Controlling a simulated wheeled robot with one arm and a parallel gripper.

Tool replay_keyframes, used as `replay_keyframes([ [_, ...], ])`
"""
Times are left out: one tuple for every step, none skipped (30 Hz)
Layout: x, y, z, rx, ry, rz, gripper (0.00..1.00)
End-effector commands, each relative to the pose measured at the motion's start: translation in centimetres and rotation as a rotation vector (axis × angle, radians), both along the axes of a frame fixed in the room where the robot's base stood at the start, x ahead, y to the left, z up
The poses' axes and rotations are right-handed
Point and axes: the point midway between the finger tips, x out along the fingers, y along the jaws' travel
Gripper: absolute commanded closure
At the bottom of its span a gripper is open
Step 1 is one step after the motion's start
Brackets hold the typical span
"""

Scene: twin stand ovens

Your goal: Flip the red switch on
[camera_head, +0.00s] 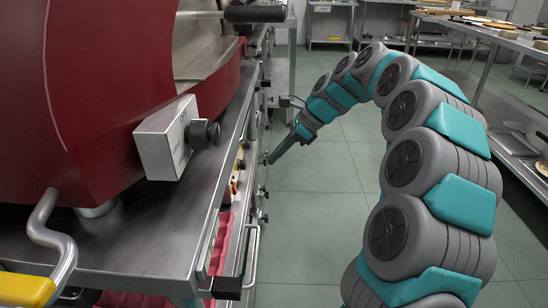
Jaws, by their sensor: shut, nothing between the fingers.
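My gripper (272,157) is at the end of my grey and teal arm, beside the front edge of the steel stand (150,230). Its fingers point down and to the left, toward the row of small knobs and fittings along the stand's front. The gripper looks shut and empty. I cannot make out a red switch for certain. A small yellow and red part (235,178) shows on the stand's front, left of the gripper, but it is too small and steeply angled to identify. I cannot tell whether the fingertips touch the stand.
A large red oven (100,95) stands on the steel stand, with a grey box and black knob (180,137) on its side. A bent metal handle (55,240) juts out at lower left. Steel tables (490,35) line the right. The tiled floor (315,205) between is clear.

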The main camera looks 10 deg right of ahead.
Motion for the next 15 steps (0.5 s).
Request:
replay_keyframes([
  [0.0,0.0,0.0,0.0,0.0,0.0,1.0],
  [0.0,0.0,0.0,0.0,0.0,0.0,1.0],
  [0.0,0.0,0.0,-0.001,0.0,0.0,1.0],
  [0.0,-0.1,-0.1,-0.002,0.0,-0.001,1.0],
  [0.0,-0.1,-0.1,-0.003,-0.001,-0.001,1.0],
  [0.0,-0.2,-0.2,-0.006,-0.002,-0.002,1.0],
  [0.0,-0.3,-0.2,-0.009,-0.003,-0.004,1.0],
  [0.0,-0.4,-0.2,-0.012,-0.003,-0.006,1.0],
  [0.0,-0.6,-0.3,-0.019,-0.004,-0.008,1.0],
  [0.0,-0.7,-0.4,-0.023,-0.004,-0.01,1.0],
  [0.0,-0.8,-0.4,-0.028,-0.004,-0.011,1.0],
  [-0.1,-0.9,-0.5,-0.036,-0.003,-0.012,1.0],
  [-0.2,-0.9,-0.6,-0.04,-0.002,-0.012,1.0],
  [-0.2,-1.0,-0.7,-0.046,0.0,-0.012,1.0],
  [-0.3,-1.0,-0.8,-0.05,0.002,-0.012,1.0],
])
